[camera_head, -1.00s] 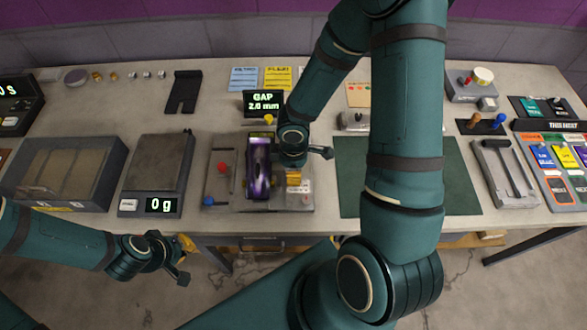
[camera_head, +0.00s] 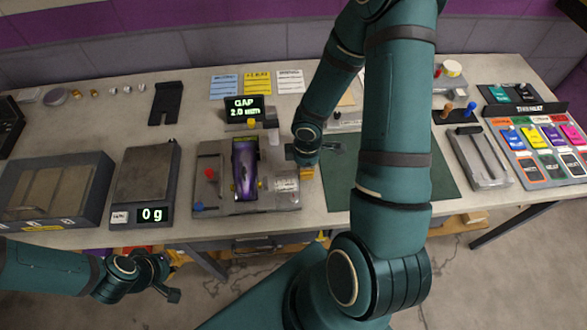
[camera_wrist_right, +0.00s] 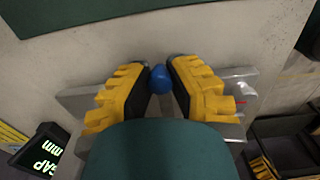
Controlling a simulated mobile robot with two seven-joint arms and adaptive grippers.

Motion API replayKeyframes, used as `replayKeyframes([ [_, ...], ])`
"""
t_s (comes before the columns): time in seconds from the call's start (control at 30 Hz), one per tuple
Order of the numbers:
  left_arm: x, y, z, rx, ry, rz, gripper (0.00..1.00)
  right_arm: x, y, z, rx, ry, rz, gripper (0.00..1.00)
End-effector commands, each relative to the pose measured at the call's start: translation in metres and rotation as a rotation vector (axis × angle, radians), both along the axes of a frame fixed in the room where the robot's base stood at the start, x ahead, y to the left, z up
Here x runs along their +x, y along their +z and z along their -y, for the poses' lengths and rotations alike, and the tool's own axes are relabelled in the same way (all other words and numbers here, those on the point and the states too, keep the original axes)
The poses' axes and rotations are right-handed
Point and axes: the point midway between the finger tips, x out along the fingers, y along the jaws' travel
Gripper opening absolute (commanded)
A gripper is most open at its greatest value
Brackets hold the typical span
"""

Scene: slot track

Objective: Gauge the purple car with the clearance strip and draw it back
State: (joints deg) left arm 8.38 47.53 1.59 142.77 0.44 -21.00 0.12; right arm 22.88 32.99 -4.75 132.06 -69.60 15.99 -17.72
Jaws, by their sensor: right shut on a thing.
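The purple car (camera_head: 244,165) sits on the grey gauging fixture (camera_head: 215,160), beneath my view in the head camera. My right gripper (camera_head: 306,172) is beside the fixture's right end, to the right of the car. In the right wrist view its yellow fingers (camera_wrist_right: 160,80) are closed around the clearance strip's blue knob (camera_wrist_right: 160,77); a narrow pale length shows behind the knob. The rest of the strip is hidden. The GAP display (camera_head: 246,107) behind the car reads 2.0 mm. My left gripper (camera_head: 150,285) hangs in front of the table at lower left; its fingers are not clear.
A scale (camera_head: 150,170) reading 0 g and a grey tray (camera_head: 100,185) stand to the left. A dark green mat (camera_head: 340,195) lies right of the fixture, partly under my right arm. A slotted grey block (camera_head: 482,160) and a card board (camera_head: 535,150) are farther right.

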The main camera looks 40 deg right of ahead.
Motion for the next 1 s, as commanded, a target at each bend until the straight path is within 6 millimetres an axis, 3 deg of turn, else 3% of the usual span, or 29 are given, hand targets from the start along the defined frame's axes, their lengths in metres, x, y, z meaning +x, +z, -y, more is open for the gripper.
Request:
replayKeyframes([
  [0.23,0.000,0.000,0.000,0.001,0.001,-0.001,0.00,-0.002,-0.001,0.004,-0.006,-0.005,-0.006,0.00],
  [0.27,0.000,0.000,0.000,0.001,0.001,0.000,0.00,-0.002,-0.001,0.004,-0.006,-0.005,-0.007,0.25],
  [0.3,0.000,0.000,0.000,0.001,0.001,0.000,0.00,-0.002,-0.001,0.004,-0.006,-0.005,-0.007,0.39],
  [0.33,0.000,0.000,0.000,0.001,0.001,0.000,0.00,-0.002,-0.001,0.003,-0.005,-0.005,-0.007,0.49],
  [0.37,0.000,0.000,0.000,0.001,0.001,0.000,0.00,-0.002,-0.001,0.003,-0.006,-0.005,-0.006,0.52],
  [0.77,0.000,0.000,-0.001,0.001,0.002,0.000,0.00,-0.001,0.005,0.003,-0.005,-0.004,-0.003,0.52],
  [1.0,0.000,0.000,-0.001,0.001,0.001,-0.001,0.00,0.000,0.041,0.004,-0.007,-0.008,0.002,0.52],
])
